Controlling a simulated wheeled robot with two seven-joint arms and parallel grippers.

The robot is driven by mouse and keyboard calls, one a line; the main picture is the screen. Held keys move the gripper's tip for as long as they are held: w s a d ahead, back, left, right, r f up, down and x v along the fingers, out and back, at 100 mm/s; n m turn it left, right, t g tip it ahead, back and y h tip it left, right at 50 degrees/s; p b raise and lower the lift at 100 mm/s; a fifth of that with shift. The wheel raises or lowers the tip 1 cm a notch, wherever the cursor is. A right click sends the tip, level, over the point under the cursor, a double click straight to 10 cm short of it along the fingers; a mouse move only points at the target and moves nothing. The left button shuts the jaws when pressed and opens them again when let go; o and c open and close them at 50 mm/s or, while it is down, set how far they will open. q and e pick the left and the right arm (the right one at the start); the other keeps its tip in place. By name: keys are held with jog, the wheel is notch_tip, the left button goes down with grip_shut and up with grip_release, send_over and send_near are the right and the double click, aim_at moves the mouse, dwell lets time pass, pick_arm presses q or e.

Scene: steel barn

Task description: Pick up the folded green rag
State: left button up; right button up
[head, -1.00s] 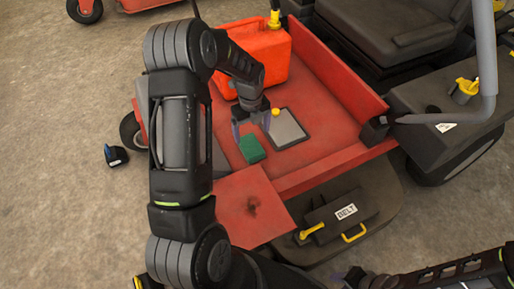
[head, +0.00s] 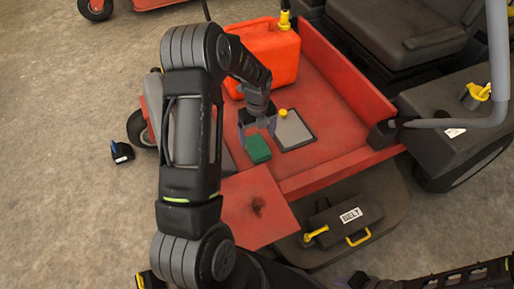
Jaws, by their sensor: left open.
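The folded green rag (head: 258,149) lies on the red deck (head: 345,139) of the machine, left of a grey flat pad. My left gripper (head: 258,133) is open and points down at the rag's far edge. Its fingertips look just above or beside the rag; I cannot tell whether they touch it. Nothing shows between the fingers. Part of my right arm shows at the bottom right, but its gripper jaws cannot be made out.
A grey pad (head: 293,131) with a yellow knob (head: 282,113) lies right of the rag. An orange fuel can (head: 271,54) stands behind my left gripper. A black box labelled BELT (head: 345,220) sits in front of the deck. A small black object (head: 121,152) lies on the floor.

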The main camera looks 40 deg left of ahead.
aim_at(257, 146)
pick_arm(q)
notch_tip(257, 146, down, 5)
jog(key=shift+a+f+b, duration=0.1)
jog(key=shift+b, duration=0.35)
jog(key=shift+c, duration=0.6)
jog(key=c, duration=1.3)
